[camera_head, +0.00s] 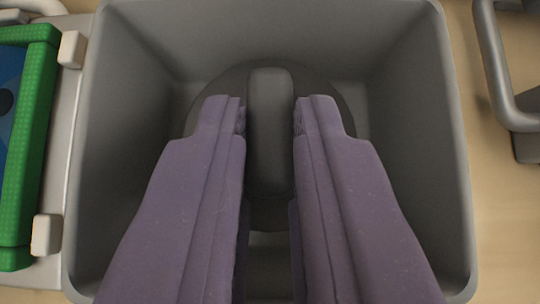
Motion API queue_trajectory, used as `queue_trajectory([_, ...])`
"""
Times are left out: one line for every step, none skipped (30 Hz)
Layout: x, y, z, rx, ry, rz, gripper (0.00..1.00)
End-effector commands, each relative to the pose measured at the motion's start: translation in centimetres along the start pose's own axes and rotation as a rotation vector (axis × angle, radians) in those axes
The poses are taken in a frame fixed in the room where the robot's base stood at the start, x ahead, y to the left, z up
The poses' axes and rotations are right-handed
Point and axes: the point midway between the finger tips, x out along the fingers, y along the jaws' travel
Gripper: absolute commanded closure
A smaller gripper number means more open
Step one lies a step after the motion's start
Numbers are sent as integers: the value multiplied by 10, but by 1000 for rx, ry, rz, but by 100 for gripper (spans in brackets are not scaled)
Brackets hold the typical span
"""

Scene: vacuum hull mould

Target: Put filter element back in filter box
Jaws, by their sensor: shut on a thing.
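The filter element (270,85) appears as a dark grey round body with an upright bar-shaped grip on top. My gripper (269,118) has its two purple fingers on either side of that bar and is shut on it. The round body is inside the outline of an open grey box (115,130), which I take as the filter box. The fingers hide the lower part of the element and much of the box floor. I cannot tell whether the element touches the floor.
A green-framed part (34,150) with a blue middle lies left of the box, on a light grey plate with small pale blocks. A grey bar handle (495,65) stands at the upper right. Bare pale tabletop (505,220) shows on the right.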

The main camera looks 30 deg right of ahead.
Motion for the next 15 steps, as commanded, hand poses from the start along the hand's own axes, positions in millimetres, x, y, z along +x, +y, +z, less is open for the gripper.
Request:
queue_trajectory([2, 0, 2, 0, 0, 0, 82])
queue_trajectory([1, 0, 1, 0, 0, 0, 75])
queue_trajectory([1, 0, 1, 0, 0, 0, 66])
queue_trajectory([1, 0, 1, 0, 0, 0, 59])
queue_trajectory([1, 0, 1, 0, 0, 0, 58])
queue_trajectory([1, 0, 1, 0, 0, 0, 58])
queue_trajectory([1, 0, 1, 0, 0, 0, 58])
queue_trajectory([1, 0, 1, 0, 0, 0, 58])
queue_trajectory([1, 0, 1, 0, 0, 0, 58])
queue_trajectory([1, 0, 1, 0, 0, 0, 58])
queue_trajectory([1, 0, 1, 0, 0, 0, 58])
queue_trajectory([1, 0, 1, 0, 0, 0, 58])
queue_trajectory([1, 0, 1, 0, 0, 0, 58])
queue_trajectory([1, 0, 1, 0, 0, 0, 58])
queue_trajectory([1, 0, 1, 0, 0, 0, 58])
